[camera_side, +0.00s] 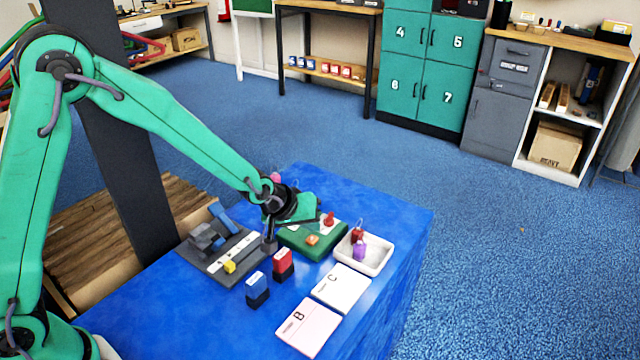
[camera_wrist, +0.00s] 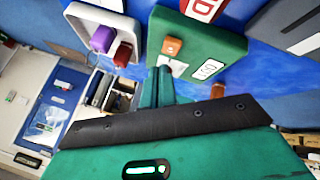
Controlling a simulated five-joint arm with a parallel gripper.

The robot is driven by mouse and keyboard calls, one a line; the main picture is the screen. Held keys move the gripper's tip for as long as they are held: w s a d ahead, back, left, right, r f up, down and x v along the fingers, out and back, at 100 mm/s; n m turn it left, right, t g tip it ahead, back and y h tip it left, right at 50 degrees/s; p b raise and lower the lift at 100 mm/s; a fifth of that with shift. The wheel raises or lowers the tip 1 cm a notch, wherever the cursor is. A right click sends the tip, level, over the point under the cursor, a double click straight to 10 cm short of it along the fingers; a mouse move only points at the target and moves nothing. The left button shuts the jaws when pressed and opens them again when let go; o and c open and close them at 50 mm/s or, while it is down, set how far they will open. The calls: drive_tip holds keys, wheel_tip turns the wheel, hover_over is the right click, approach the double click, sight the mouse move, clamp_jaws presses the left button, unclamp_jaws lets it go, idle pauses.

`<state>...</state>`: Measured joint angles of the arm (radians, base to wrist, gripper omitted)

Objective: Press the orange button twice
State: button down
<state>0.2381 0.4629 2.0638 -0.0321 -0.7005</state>
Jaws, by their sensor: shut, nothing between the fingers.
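The orange button (camera_side: 312,240) sits on top of a green box (camera_side: 298,247) on the blue table. In the wrist view the orange button (camera_wrist: 172,46) shows uncovered on the green box (camera_wrist: 215,42), just beyond the tips of my gripper (camera_wrist: 165,72). My gripper is shut and empty. In the side view my gripper (camera_side: 300,210) hangs over the back left part of the box, and its fingertips are hard to make out. I cannot tell the exact gap to the button, but no contact shows.
A red knob (camera_side: 328,220) stands at the box's back. A white tray (camera_side: 378,262) with a purple and a red item lies to the right. A grey fixture (camera_side: 215,262), blue block (camera_side: 257,287), red block (camera_side: 283,263) and cards B (camera_side: 307,326) and C (camera_side: 342,288) lie around.

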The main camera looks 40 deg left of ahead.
sight(310, 241)
drive_tip(key=shift+r, duration=2.2)
idle(1.0)
wheel_tip(310, 241, up, 4)
drive_tip(key=shift+a+f, duration=0.1)
drive_tip(key=shift+f, duration=0.15)
idle(0.4)
drive_tip(key=shift+f, duration=4.3)
drive_tip(key=shift+f, duration=0.15)
drive_tip(key=shift+f, duration=0.25)
